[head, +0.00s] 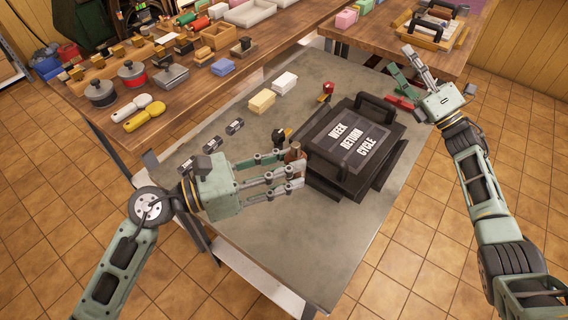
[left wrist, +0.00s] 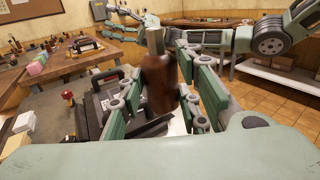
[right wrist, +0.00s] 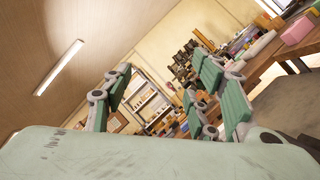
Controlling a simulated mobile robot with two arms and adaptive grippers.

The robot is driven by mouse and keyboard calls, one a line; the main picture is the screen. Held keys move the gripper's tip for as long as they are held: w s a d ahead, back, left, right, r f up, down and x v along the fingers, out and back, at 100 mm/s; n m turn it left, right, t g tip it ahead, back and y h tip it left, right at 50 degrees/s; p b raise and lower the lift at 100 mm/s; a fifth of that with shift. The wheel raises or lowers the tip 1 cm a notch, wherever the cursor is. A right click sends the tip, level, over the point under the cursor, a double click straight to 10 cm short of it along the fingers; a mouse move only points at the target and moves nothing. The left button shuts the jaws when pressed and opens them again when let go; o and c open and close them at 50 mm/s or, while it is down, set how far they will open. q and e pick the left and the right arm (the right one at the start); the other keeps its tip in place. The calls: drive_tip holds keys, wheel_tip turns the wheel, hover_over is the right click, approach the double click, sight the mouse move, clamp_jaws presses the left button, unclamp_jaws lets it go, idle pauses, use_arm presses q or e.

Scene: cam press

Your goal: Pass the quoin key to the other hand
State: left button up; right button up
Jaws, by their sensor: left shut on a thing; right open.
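The quoin key (left wrist: 158,88) has a brown handle and a grey metal end. It stands roughly upright between the fingers of my left gripper (head: 296,169), which is shut on it. In the head view the key (head: 295,151) shows only as a small brown piece at the fingertips, just left of the black press form. My right gripper (head: 405,74) is open and empty, up beyond the right edge of the grey table. The two grippers are well apart. The right wrist view shows its spread fingers with nothing between them.
A black form lettered "WEEK RETURN CYCLE" (head: 350,145) sits on the grey table (head: 270,225). Yellow (head: 261,100) and white (head: 284,82) blocks and a small red-topped item (head: 327,90) stand behind it. A crowded wooden bench (head: 190,98) runs along the left. The table's front is clear.

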drive_tip(key=w+d+f+m+t+h, duration=0.2)
drive_tip(key=d+f+m+h, duration=1)
drive_tip(key=d+f+m, duration=0.15)
drive_tip(key=s+d+f+m+g+h, duration=0.2)
drive_tip(key=s+d+f+m+h, duration=0.15)
drive_tip(key=f, duration=0.35)
drive_tip(key=s+d+f+m+g+h, duration=0.2)
drive_tip(key=d+f+m, duration=0.1)
drive_tip(key=d+f, duration=0.3)
drive_tip(key=s+a+f+m+g+y, duration=0.1)
drive_tip(key=s+a+f+m+g, duration=0.45)
drive_tip(key=s+f, duration=0.85)
drive_tip(key=s+a+f+g+y, duration=0.1)
drive_tip(key=s+a+f+g, duration=0.1)
drive_tip(key=s+a+f, duration=1.1)
drive_tip(key=s+a+f+m+g, duration=0.1)
drive_tip(key=s+f, duration=0.4)
drive_tip(key=s, duration=0.6)
drive_tip(key=s+a+f+m+g+y, duration=0.1)
drive_tip(key=s+a+f+g, duration=0.3)
drive_tip(key=s, duration=0.7)
drive_tip(key=s+a+f+m+g, duration=0.2)
drive_tip(key=s+f, duration=0.6)
drive_tip(key=s, duration=0.4)
drive_tip(key=shift+a+g, duration=0.35)
drive_tip(key=shift+a, duration=0.35)
drive_tip(key=shift+m, duration=0.25)
